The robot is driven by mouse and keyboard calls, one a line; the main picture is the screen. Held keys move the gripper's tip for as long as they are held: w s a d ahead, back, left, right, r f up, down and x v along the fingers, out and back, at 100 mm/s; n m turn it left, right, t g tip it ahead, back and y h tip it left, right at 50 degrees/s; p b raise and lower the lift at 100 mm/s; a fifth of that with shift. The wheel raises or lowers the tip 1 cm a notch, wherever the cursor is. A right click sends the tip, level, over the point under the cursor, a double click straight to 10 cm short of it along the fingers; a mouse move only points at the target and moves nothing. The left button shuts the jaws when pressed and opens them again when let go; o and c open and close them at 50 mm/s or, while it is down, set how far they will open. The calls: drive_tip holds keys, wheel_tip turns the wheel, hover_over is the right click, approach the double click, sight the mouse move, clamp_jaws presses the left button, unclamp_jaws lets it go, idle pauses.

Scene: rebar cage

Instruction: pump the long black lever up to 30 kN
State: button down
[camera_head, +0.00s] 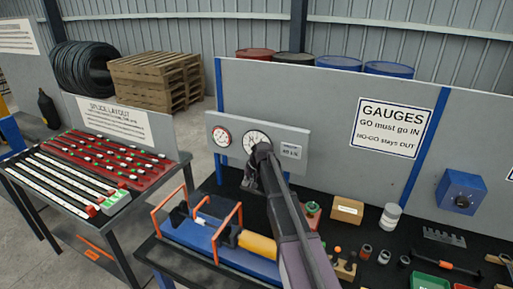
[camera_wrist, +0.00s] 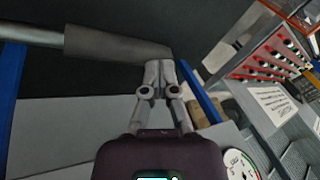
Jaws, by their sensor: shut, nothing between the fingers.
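In the wrist view a thick dark grey sleeve (camera_wrist: 115,47) on a thinner grey bar runs in from the left; it looks like the lever and its grip. My gripper (camera_wrist: 158,64) is shut and empty, its fingertips close to the right end of that sleeve; I cannot tell if they touch. In the head view my gripper (camera_head: 249,184) is small and dark, in front of the gauge panel, and I cannot make out the lever there. The panel holds a small gauge (camera_head: 221,136) and a larger white gauge (camera_head: 257,140), partly hidden by my arm. Their readings are too small to read.
A blue rig with a yellow cylinder (camera_head: 257,246) and orange frames (camera_head: 227,235) stands below my gripper. Small blocks, a white jar (camera_head: 390,217) and tools lie on the dark bench to the right. A table with red racks (camera_head: 105,158) stands at left.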

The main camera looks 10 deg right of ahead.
drive_tip(key=shift+f+b, duration=0.4)
drive_tip(key=shift+f, duration=0.15)
drive_tip(key=shift+f+b, duration=0.3)
drive_tip(key=w+a+p+v, duration=0.1)
drive_tip(key=p+v, duration=1)
drive_tip(key=shift+r, duration=0.65)
drive_tip(key=shift+s+f, duration=0.1)
drive_tip(key=s+f+g+h+b, duration=0.1)
drive_tip(key=s+f+b, duration=0.2)
drive_tip(key=s, duration=0.7)
drive_tip(key=s+f+g+h+b, duration=0.1)
drive_tip(key=s+f+b, duration=0.2)
drive_tip(key=s, duration=0.7)
drive_tip(key=s+f+n+h+b, duration=0.1)
drive_tip(key=s+f+b, duration=0.2)
drive_tip(key=s, duration=0.7)
wheel_tip(320, 180, down, 2)
drive_tip(key=shift+d+f+g+h+b, duration=0.2)
drive_tip(key=shift+d+g+h+b, duration=0.1)
drive_tip(key=shift+d+g+h, duration=0.15)
